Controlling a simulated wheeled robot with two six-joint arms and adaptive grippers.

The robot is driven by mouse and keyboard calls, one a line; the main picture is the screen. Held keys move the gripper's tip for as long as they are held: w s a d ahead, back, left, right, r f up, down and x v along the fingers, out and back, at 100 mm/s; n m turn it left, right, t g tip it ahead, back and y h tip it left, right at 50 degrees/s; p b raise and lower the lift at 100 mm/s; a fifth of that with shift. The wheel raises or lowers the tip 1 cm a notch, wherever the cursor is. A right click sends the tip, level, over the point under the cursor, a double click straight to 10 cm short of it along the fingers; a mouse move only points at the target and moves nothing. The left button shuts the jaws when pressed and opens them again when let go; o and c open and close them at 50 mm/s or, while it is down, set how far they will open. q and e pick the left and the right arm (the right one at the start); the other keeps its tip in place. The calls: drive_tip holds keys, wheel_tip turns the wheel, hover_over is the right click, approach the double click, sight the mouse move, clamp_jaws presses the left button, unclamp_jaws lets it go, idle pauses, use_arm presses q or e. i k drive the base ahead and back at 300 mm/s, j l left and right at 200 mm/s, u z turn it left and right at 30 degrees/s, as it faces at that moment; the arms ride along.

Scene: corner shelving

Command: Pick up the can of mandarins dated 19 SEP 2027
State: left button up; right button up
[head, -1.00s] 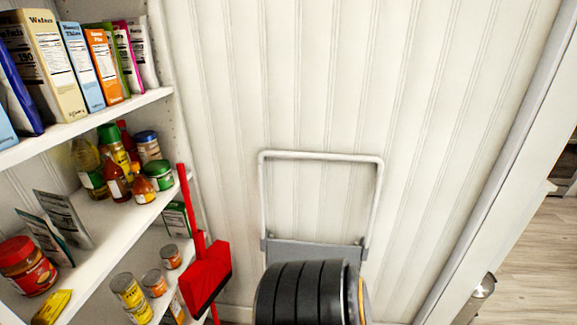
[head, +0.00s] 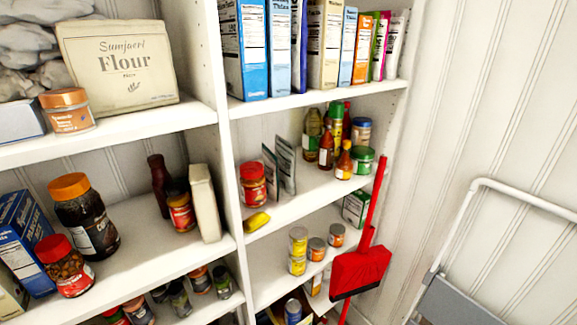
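Several cans stand on the lower shelves, and no date can be read on any of them. On the right unit's lower shelf there are stacked yellow cans (head: 298,250), a small orange-labelled can (head: 317,249) and another small can (head: 337,235). More cans (head: 200,280) stand low on the left unit, partly cut off by the shelf above. I cannot tell which can holds mandarins. Neither of my grippers is in view.
A red broom or dustpan (head: 360,271) leans at the right end of the shelving. Bottles and jars (head: 340,150) crowd the middle shelf's right end.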

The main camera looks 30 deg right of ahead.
sight(316, 244)
drive_tip(key=z, duration=1.2)
